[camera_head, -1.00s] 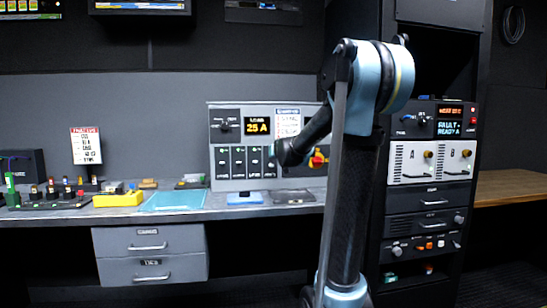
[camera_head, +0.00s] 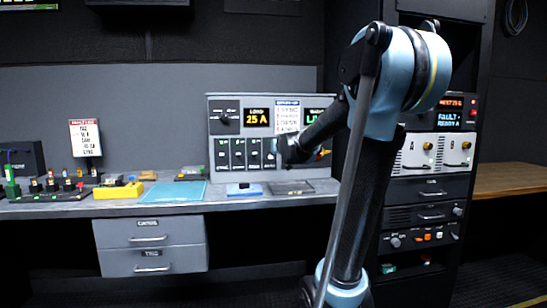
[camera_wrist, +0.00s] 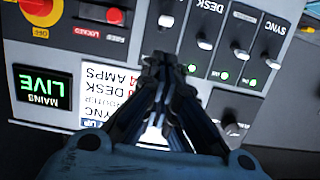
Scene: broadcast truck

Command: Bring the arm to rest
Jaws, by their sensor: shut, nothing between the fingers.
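My arm rises in front of the equipment rack in the head view, and its forearm reaches left toward the grey control panel. My gripper (camera_head: 284,150) is in front of the panel's breaker switches, small and dark there. In the wrist view my gripper (camera_wrist: 158,62) is shut and empty, its fingers meeting in front of the panel. The grey control panel (camera_head: 217,172) stands at the back of the bench. In the wrist view the panel appears upside down, with a lit green LIVE display (camera_wrist: 43,91) and a red knob on yellow (camera_wrist: 40,9).
The bench (camera_head: 220,202) holds a blue mat (camera_head: 174,191), a yellow block (camera_head: 118,191) and several small parts. Grey drawers (camera_head: 150,248) hang below it. The rack (camera_head: 430,190) stands right behind my arm. A wooden counter (camera_head: 510,182) is at the far right.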

